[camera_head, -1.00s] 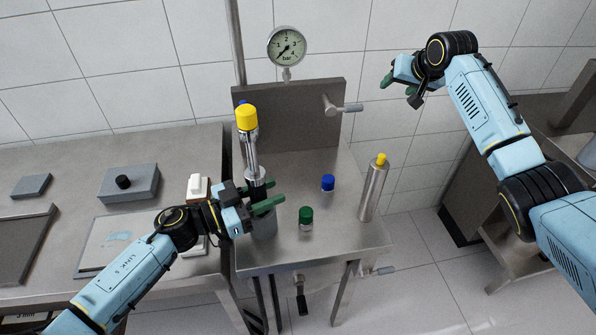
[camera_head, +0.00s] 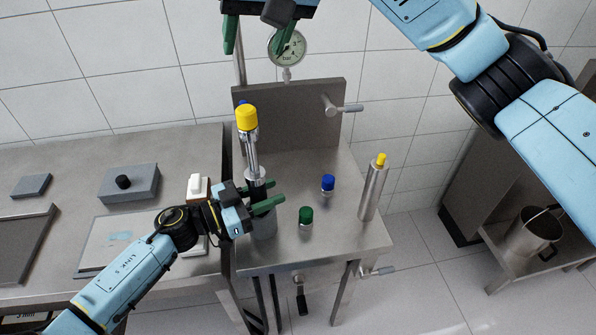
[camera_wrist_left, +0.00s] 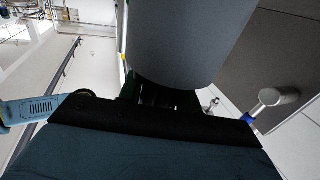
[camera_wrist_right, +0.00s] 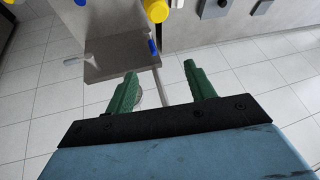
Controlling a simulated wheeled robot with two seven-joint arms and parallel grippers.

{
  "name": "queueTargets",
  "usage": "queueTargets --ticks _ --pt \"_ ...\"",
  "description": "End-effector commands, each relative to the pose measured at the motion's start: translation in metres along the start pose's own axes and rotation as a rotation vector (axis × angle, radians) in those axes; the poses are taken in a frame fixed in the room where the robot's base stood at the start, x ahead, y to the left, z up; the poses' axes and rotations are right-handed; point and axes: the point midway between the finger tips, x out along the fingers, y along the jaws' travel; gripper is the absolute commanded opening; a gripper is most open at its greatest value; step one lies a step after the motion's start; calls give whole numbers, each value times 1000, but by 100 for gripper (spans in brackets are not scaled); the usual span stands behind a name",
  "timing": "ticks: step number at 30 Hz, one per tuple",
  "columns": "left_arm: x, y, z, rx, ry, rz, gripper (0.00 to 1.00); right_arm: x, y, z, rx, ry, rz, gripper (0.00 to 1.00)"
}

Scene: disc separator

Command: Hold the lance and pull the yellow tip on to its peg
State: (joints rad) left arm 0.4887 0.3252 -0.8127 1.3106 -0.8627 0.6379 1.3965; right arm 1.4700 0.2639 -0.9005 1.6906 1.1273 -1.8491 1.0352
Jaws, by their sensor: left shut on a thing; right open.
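The lance (camera_head: 252,153) stands nearly upright on the steel bench, with a chrome shaft and a grey lower body. The yellow tip (camera_head: 246,117) sits on its top; a yellow piece at the top of the right wrist view (camera_wrist_right: 156,9) looks like it. My left gripper (camera_head: 262,198) is shut around the lance below its shaft. A large grey surface (camera_wrist_left: 190,40), probably the lance body, fills the upper left wrist view. My right gripper (camera_head: 260,40) is open and empty, high above the yellow tip. I cannot make out a bare peg.
A blue cap (camera_head: 328,183) and a green cap (camera_head: 306,214) stand on the bench (camera_head: 345,235). A steel cylinder (camera_head: 371,196) with a small yellow top stands at its right.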

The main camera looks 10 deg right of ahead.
Motion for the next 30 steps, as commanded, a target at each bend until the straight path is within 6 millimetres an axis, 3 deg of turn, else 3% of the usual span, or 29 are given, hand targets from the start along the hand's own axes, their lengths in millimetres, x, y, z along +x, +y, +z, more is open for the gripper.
queueTargets --ticks 1,6,11,30 --pt "-2 3 9 -7 -15 2 0 -2 -10 12 -37 -25 28 54" --pt "-2 3 9 -7 -15 2 0 -5 -23 40 -113 -93 107 54" --pt "-2 3 9 -7 -15 2 0 0 -24 47 -130 -110 127 54" --pt "-2 3 9 -7 -15 2 0 87 -12 55 -127 -110 125 54"
